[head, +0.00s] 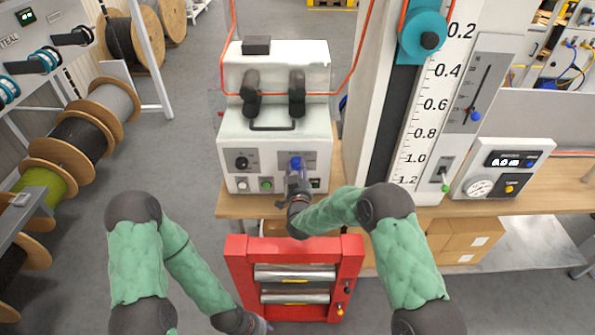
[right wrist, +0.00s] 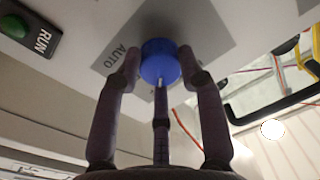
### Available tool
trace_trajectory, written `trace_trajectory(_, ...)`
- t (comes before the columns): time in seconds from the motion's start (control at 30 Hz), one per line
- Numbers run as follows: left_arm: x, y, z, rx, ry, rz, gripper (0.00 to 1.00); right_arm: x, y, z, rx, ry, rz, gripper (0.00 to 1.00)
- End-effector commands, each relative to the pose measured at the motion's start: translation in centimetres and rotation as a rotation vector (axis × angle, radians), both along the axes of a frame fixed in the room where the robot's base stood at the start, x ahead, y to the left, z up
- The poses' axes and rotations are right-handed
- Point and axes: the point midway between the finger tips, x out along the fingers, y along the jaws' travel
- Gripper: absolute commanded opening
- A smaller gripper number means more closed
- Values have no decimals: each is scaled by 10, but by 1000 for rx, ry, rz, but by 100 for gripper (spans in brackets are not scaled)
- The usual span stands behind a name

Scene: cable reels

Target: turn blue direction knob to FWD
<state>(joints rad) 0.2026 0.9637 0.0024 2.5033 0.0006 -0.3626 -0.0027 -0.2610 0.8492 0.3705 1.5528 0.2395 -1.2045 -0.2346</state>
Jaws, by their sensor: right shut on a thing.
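The blue knob (head: 296,162) is on the front panel of the white machine (head: 230,152), to the right of a black knob. My right gripper (head: 297,178) reaches up to it from below and in front. In the right wrist view the blue knob (right wrist: 160,62) sits between the fingertips of my right gripper (right wrist: 160,68), which is shut on it. The word AUTO is readable on the grey plate beside it; no FWD mark is readable, and the pointer is hidden. My left gripper (head: 258,324) is low at the bottom edge, away from the machine, its fingers unclear.
A black knob (head: 241,163) and a green button (head: 266,184) are on the same panel. A green RUN switch (right wrist: 14,27) shows in the right wrist view. A red frame with rollers (head: 238,262) stands below. A tall scale column (head: 415,135) rises to the right.

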Motion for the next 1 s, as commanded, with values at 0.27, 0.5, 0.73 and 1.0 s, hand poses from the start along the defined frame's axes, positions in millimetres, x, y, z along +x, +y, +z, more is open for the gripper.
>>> trace_trajectory(0.27,0,0,-30,0,0,0,40,-2,2,-11,157,11,4,7)
trace_trajectory(0.5,0,0,-61,0,0,0,40,-3,3,-12,363,13,5,7)
trace_trajectory(0.73,0,0,-84,0,0,0,40,-3,4,-12,530,16,5,7)
trace_trajectory(1.0,0,0,-100,0,0,0,40,-3,5,-11,651,18,4,7)
